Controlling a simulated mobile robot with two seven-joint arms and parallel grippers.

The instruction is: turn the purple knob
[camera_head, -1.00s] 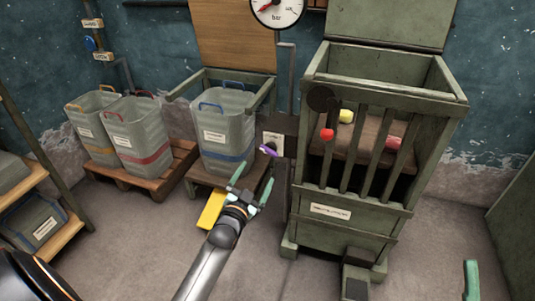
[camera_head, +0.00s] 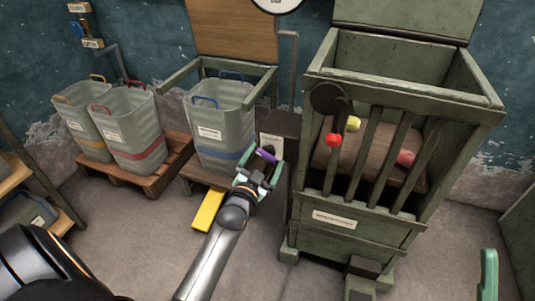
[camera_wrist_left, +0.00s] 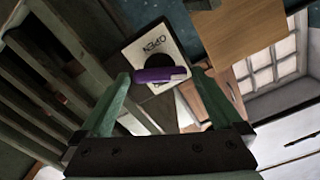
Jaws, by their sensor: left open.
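The purple knob (camera_head: 265,156) is a short bar on a dark round hub, mounted on a white plate (camera_head: 271,142) between the blue-striped bin and the green slatted cabinet. In the left wrist view the knob (camera_wrist_left: 160,75) lies across the gap between my fingers, and the plate (camera_wrist_left: 152,45) behind it reads "OPEN". My left gripper (camera_head: 259,171) is open, with its green fingertips on either side of the knob; I cannot tell whether they touch it. It also shows in the left wrist view (camera_wrist_left: 160,82). A green finger-like part (camera_head: 488,272) at the lower right seems to be my right gripper.
The green slatted cabinet (camera_head: 335,240) stands close to the right of the knob, with a red-knobbed lever (camera_head: 333,139) on its front. The blue-striped bin (camera_head: 222,125) is close on the left. A yellow pedal (camera_head: 207,211) lies below. Bare floor is in front.

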